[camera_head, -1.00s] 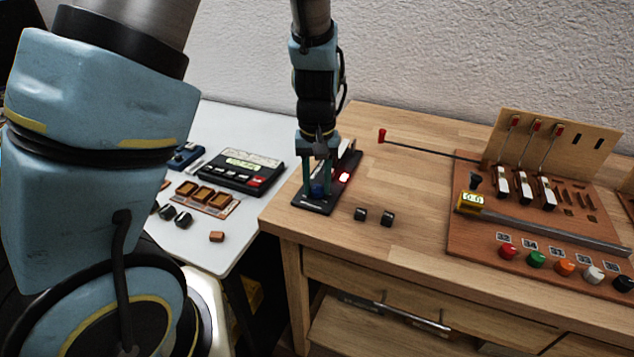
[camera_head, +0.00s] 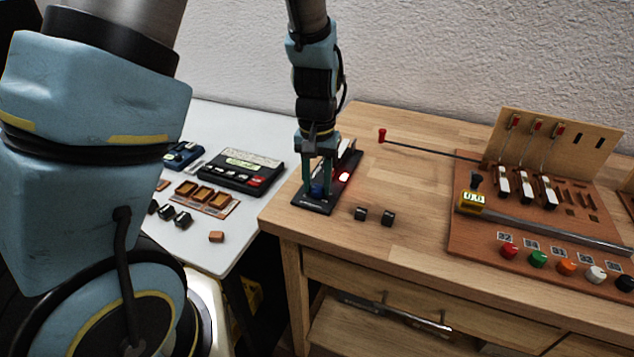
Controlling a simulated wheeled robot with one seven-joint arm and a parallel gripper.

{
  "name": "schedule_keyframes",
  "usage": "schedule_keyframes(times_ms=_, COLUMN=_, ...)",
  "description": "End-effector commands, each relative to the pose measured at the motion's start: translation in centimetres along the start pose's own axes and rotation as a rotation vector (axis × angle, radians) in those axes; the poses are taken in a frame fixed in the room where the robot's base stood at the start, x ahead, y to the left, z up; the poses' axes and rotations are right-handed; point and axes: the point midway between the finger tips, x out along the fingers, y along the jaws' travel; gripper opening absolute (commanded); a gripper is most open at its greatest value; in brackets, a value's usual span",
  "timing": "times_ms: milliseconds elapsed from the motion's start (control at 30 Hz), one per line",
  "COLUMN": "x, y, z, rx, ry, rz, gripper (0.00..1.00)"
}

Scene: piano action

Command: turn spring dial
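A black base plate (camera_head: 345,183) with a lit red lamp (camera_head: 343,177) stands at the left end of the wooden table. A small blue knob (camera_head: 317,189), apparently the dial, sits on its front part. My gripper (camera_head: 319,190) points down over this knob. Its two fingers are on either side of the knob, around it. The knob is small and partly hidden by the fingers, so I cannot see whether they touch it.
A brown board (camera_head: 480,235) with levers and coloured knobs stands farther right. A white table (camera_head: 225,140) at left holds a black device (camera_head: 240,170) and several small blocks.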

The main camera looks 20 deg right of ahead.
Motion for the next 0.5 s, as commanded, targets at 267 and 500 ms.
schedule_keyframes(times_ms=267, x=-0.01, y=0.01, z=0.00, rx=-0.001, ry=0.000, rz=0.000, gripper=0.67)
schedule_keyframes(times_ms=500, x=-0.13, y=0.03, z=-0.01, rx=-0.001, ry=0.000, rz=0.000, gripper=0.67)
